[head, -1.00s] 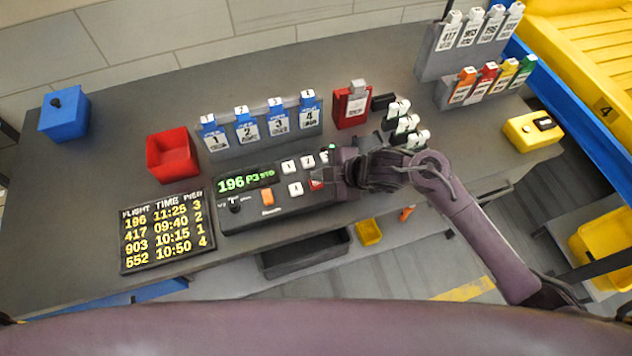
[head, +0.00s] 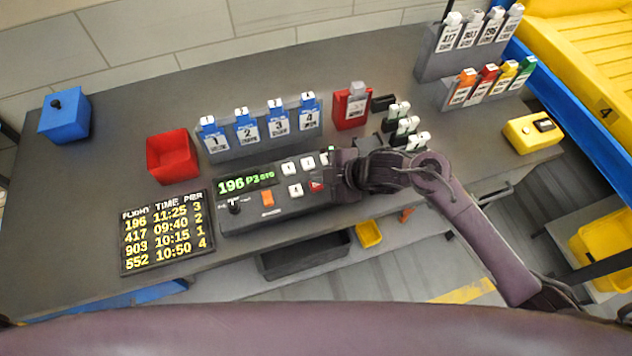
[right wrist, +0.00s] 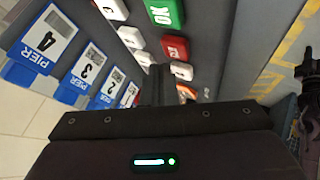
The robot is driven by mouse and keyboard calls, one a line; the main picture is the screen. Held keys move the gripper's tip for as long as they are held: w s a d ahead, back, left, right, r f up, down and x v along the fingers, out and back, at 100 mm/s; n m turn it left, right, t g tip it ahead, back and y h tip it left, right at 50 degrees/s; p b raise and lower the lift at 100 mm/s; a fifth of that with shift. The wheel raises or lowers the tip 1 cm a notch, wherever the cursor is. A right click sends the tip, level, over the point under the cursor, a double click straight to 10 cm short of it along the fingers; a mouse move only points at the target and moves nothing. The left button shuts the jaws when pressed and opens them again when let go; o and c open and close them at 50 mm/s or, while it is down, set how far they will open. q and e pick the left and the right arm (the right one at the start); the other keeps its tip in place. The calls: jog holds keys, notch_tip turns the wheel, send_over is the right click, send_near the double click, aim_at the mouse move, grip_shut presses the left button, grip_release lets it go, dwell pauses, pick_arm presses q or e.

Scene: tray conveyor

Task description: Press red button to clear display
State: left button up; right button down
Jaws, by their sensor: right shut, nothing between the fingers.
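The dark control panel (head: 255,207) has a lit display (head: 245,183) with green text starting "196 P3". The red button (head: 316,187) is near the panel's right end, among white buttons. It also shows in the right wrist view (right wrist: 175,48), beside the green OK button (right wrist: 163,12). My right gripper (head: 334,172) is shut and empty, low over the panel's right end, just right of the red button. Its fingers (right wrist: 158,78) point toward the buttons in the right wrist view. I cannot tell whether they touch anything. My left gripper is out of view.
Blue numbered pier tags (head: 278,122) stand in a rack behind the panel. A red bin (head: 172,156) stands behind-left, and the flight board (head: 167,231) lies left of the panel. White-topped items (head: 403,125) and a red holder (head: 351,106) stand behind the gripper.

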aim_at(321, 186)
jog(key=shift+f, duration=0.1)
dwell(0.7)
jog(key=shift+f, duration=0.35)
jog(key=shift+f+b, duration=0.5)
jog(key=shift+b, duration=0.05)
dwell(0.6)
jog(key=shift+r, duration=0.1)
jog(key=shift+r+p, duration=0.8)
jog(key=shift+p, duration=0.1)
notch_tip(321, 186, up, 5)
jog(key=p, duration=0.4)
jog(key=shift+r+p, duration=0.1)
jog(key=shift+p, duration=0.3)
